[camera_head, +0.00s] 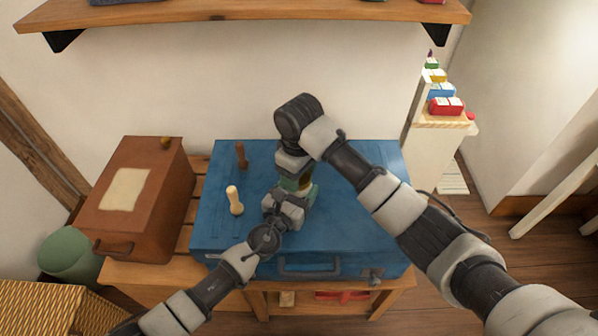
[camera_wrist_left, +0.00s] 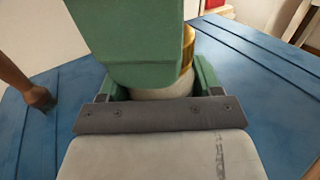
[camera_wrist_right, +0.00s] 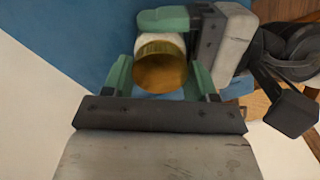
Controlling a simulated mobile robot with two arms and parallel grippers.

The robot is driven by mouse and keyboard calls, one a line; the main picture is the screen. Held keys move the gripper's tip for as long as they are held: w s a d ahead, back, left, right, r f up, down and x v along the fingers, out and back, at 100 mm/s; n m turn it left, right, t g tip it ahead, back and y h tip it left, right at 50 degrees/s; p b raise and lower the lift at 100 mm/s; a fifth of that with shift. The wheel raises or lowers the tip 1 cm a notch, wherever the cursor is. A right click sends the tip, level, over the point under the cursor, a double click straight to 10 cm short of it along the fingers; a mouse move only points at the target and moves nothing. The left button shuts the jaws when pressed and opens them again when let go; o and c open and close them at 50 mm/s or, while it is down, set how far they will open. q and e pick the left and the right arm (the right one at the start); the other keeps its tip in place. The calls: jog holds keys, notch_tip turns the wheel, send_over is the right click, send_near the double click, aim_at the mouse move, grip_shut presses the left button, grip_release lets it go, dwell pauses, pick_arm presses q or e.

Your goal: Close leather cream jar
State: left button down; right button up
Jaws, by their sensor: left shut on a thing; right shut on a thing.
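The leather cream jar shows a pale body (camera_wrist_left: 165,92) and a gold lid (camera_wrist_right: 160,70). My left gripper (camera_wrist_left: 160,88) is shut on the pale body, with green fingers on both sides of it. My right gripper (camera_wrist_right: 160,78) is shut on the gold lid from above. In the left wrist view the lid (camera_wrist_left: 188,48) sits directly above the body, partly hidden by a green finger of my right gripper. They appear to touch; whether the lid is fully seated cannot be told. In the head view the grippers mostly hide the jar (camera_head: 305,184).
Both grippers are over a blue chest (camera_head: 350,225) on a wooden bench (camera_head: 130,275). A dark wooden peg-like item (camera_head: 241,155) and a pale one (camera_head: 234,202) stand left of the grippers. A brown box (camera_head: 150,215) is at left. A shelf (camera_head: 240,14) hangs above.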

jog(key=m, duration=0.4)
jog(key=shift+a+m, duration=0.1)
jog(key=shift+m, duration=0.3)
jog(key=m, duration=0.3)
jog(key=shift+m, duration=0.3)
jog(key=o, duration=1)
jog(key=shift+r, duration=2.3)
